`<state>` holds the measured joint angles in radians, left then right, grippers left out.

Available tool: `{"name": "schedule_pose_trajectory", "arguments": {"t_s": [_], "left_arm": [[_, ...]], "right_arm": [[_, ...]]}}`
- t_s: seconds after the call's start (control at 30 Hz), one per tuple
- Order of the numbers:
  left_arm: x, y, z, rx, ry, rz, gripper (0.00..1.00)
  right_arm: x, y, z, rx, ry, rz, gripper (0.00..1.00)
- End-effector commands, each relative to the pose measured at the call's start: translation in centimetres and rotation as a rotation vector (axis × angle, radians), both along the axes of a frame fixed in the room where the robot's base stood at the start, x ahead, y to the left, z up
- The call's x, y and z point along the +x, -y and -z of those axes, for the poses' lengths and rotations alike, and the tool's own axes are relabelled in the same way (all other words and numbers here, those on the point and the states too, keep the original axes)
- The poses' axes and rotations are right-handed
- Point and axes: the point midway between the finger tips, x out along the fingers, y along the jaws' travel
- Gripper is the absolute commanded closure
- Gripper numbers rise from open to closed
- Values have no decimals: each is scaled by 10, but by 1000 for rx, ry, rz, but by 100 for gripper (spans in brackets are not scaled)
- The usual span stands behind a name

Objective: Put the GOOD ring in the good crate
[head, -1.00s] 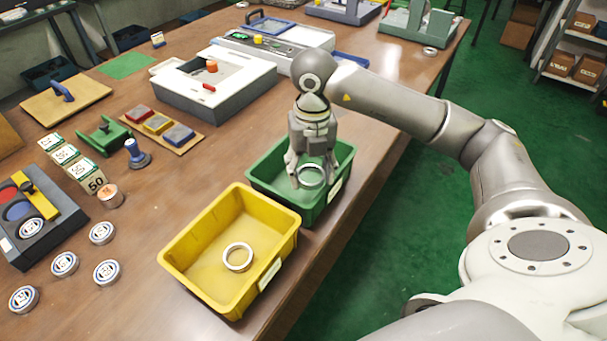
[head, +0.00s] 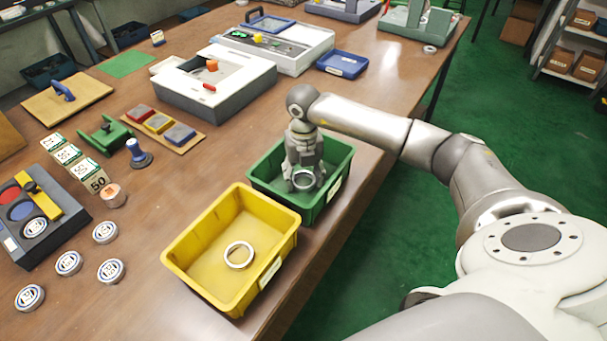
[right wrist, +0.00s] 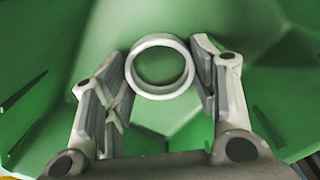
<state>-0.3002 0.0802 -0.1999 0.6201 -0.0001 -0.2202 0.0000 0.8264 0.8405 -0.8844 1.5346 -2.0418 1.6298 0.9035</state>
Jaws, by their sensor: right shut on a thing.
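A metal ring (head: 303,188) is between the fingertips of my right gripper (head: 303,179), low inside the green crate (head: 321,204). In the right wrist view, the ring (right wrist: 160,94) shows as a pale open circle. The fingers of the right gripper (right wrist: 163,66) are shut on its two sides, with the green crate walls (right wrist: 40,60) around them. I cannot tell whether the ring touches the crate floor. A second ring (head: 239,267) lies flat in the yellow crate (head: 182,268). My left gripper is not in view.
Several round labelled pieces (head: 110,271) lie at the left near a dark tray (head: 40,245). A blue-handled stamp (head: 138,153), colour pads (head: 157,124) and a grey-white machine (head: 215,85) stand farther back. A small blue bin (head: 342,64) is behind the green crate.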

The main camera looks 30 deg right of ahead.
Motion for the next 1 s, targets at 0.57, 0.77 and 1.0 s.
{"name": "schedule_pose_trajectory", "arguments": {"t_s": [0.57,0.77,1.0], "left_arm": [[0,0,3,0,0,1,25],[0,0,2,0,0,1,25],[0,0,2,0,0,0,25]], "right_arm": [[0,0,2,0,0,1,24],[0,0,2,0,0,1,24],[1,0,-19,0,4,1,24]]}}
